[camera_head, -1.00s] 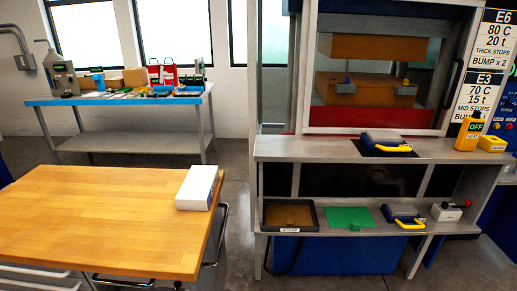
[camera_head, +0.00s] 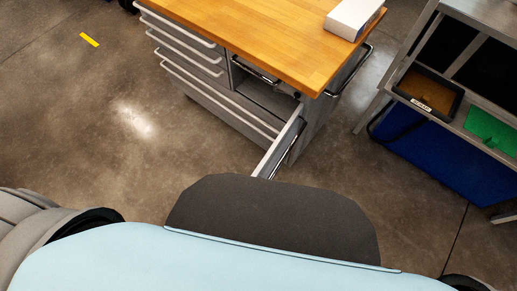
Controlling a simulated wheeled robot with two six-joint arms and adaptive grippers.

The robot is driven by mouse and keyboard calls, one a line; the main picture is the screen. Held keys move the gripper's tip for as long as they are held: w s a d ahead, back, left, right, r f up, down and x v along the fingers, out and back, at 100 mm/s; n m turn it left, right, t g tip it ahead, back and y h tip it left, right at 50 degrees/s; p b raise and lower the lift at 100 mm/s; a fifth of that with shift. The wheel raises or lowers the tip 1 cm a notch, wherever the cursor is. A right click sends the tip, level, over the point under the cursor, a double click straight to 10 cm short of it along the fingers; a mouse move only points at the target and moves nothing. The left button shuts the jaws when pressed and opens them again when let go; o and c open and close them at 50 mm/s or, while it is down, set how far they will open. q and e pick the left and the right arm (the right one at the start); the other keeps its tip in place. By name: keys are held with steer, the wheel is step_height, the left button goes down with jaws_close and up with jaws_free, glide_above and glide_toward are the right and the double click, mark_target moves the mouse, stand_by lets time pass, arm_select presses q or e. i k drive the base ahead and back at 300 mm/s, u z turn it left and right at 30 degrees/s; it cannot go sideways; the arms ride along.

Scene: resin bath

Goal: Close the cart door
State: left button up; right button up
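The cart (camera_head: 250,30) with a wooden top stands at the upper middle. Several drawers with pale bar handles run down its front on the left. To their right is a dark open compartment (camera_head: 268,97). The cart door (camera_head: 280,148) stands open, swung out from the right front corner of the cart toward me, and is seen nearly edge-on. Its near end reaches the edge of my dark body part, which may hide some of it. Neither of my grippers is in view.
A white box (camera_head: 352,18) lies on the cart top at its right edge. A metal bench (camera_head: 375,105) with a brown tray (camera_head: 428,90) and a green plate (camera_head: 490,132) stands to the right.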

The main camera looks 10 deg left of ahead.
mark_target(277, 151)
steer(key=z, duration=0.65)
steer(key=k, duration=0.9)
steer(key=u, duration=0.9)
steer(key=i, duration=0.5)
steer(key=z, duration=0.1)
